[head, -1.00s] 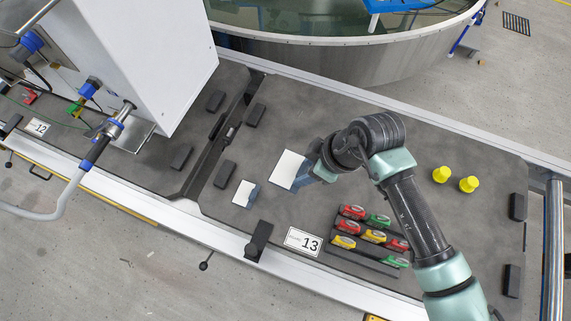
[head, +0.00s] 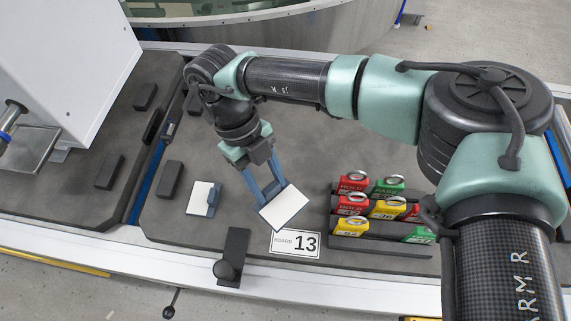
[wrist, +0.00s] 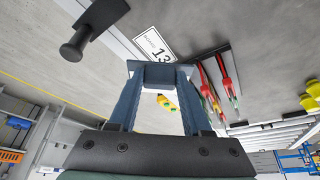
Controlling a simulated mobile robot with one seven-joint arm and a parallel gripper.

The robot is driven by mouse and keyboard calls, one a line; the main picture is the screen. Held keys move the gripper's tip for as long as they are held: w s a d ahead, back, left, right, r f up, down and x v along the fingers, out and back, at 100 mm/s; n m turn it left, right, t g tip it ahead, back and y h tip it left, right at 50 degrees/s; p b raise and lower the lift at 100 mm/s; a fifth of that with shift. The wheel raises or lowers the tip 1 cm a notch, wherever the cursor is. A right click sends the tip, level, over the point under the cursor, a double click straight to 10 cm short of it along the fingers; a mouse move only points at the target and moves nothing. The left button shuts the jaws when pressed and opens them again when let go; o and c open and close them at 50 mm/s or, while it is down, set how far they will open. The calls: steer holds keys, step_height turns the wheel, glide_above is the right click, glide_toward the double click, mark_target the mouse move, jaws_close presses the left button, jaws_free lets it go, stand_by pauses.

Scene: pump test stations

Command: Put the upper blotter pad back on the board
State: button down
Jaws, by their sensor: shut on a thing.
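My gripper (head: 271,195) is shut on a blotter pad (head: 286,208), a white rectangle with a blue edge. The pad is tilted and looks to be above the board (head: 160,222), left of the tag rack; its exact height is unclear.
A rack of red, green and yellow tags (head: 383,219) stands to the right. The board 13 plate (head: 295,244) and a dark post (head: 230,262) are at the front edge. Dark blocks (head: 170,179) lie at the left. A white cabinet (head: 65,60) stands further left.

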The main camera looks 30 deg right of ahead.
steer(key=f+n+b, duration=0.2)
steer(key=f+b, duration=0.1)
steer(key=f, duration=0.1)
steer(key=w+f+n+t+h+b, duration=0.1)
steer(key=f+n+b, duration=0.2)
steer(key=f, duration=0.1)
steer(key=f+n+h+b, duration=0.1)
steer(key=f+n+b, duration=0.1)
steer(key=f, duration=0.3)
steer(key=shift+w+d+n+t+b, duration=0.2)
steer(key=shift+w+n+t+b, duration=0.1)
steer(key=shift+n+t+b, duration=0.1)
steer(key=shift+f, duration=0.1)
steer(key=shift+c, duration=1.7)
jaws_free()
steer(key=shift+r, duration=0.2)
steer(key=p+v, duration=0.2)
steer(key=v, duration=1)
steer(key=shift+a, duration=0.15)
steer(key=shift+f, duration=0.15)
